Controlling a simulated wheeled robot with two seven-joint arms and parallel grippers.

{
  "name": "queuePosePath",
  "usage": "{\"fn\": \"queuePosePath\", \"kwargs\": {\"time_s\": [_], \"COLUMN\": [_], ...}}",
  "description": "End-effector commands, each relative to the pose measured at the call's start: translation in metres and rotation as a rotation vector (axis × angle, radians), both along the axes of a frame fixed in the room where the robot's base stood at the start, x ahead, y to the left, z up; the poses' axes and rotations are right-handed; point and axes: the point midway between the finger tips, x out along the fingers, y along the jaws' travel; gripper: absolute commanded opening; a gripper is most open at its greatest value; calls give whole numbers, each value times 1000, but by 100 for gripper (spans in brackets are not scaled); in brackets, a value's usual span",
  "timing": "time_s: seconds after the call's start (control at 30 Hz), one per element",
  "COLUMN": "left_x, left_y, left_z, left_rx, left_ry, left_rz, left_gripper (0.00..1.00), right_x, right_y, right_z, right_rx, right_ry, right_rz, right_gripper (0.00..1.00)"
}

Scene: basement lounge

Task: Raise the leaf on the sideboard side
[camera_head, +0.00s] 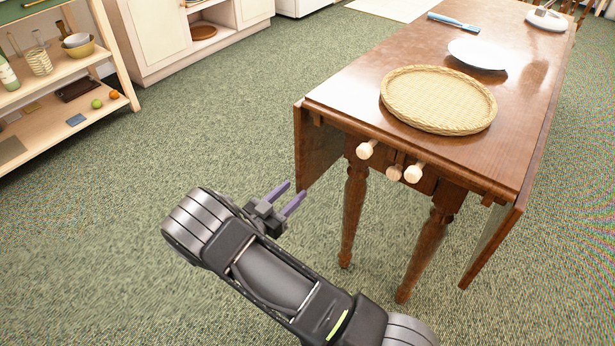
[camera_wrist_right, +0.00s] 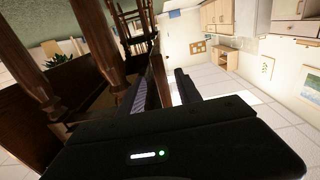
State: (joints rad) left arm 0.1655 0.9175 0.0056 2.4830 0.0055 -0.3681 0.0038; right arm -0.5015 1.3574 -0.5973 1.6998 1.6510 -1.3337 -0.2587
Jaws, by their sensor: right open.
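The brown drop-leaf table (camera_head: 345,92) stands at the right in the head view. Its left leaf (camera_head: 318,148), on the side facing the cream cabinet, hangs straight down. Its right leaf (camera_head: 495,240) also hangs down. My right gripper (camera_head: 286,196) is open, with its purple fingers pointing at the near lower corner of the left leaf. In the right wrist view, a brown board edge (camera_wrist_right: 159,80), seemingly that leaf, shows between the fingers. I cannot tell whether they touch it. My left gripper is not in view.
On the tabletop are a woven tray (camera_head: 437,98), a white plate (camera_head: 477,54) and a blue item (camera_head: 453,21). Several pale wooden knobs (camera_head: 413,173) stick out of the near end. A cream cabinet (camera_head: 160,35) and an open shelf (camera_head: 60,120) stand left. Green carpet between is clear.

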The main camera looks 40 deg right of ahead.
Motion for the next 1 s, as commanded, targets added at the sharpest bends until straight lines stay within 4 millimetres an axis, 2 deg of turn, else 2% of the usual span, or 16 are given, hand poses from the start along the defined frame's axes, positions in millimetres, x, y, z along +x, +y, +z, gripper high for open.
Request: {"fn": "queuePosePath", "kwargs": {"time_s": [0.27, 0.43, 0.7, 0.83, 1.0], "left_x": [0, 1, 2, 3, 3], "left_y": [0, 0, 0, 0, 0], "left_z": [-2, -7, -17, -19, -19], "left_rx": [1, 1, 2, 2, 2], "left_ry": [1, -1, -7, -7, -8], "left_rz": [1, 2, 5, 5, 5], "left_gripper": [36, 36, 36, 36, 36], "right_x": [1, 7, 19, 22, 23], "right_y": [-4, -22, -61, -72, -75], "right_z": [-1, -2, -2, -1, 0], "right_rx": [0, 0, 1, 1, 1], "right_ry": [0, 0, -1, -1, 0], "right_rz": [1, 1, 0, 2, 2], "right_gripper": [41, 41, 41, 41, 41]}}
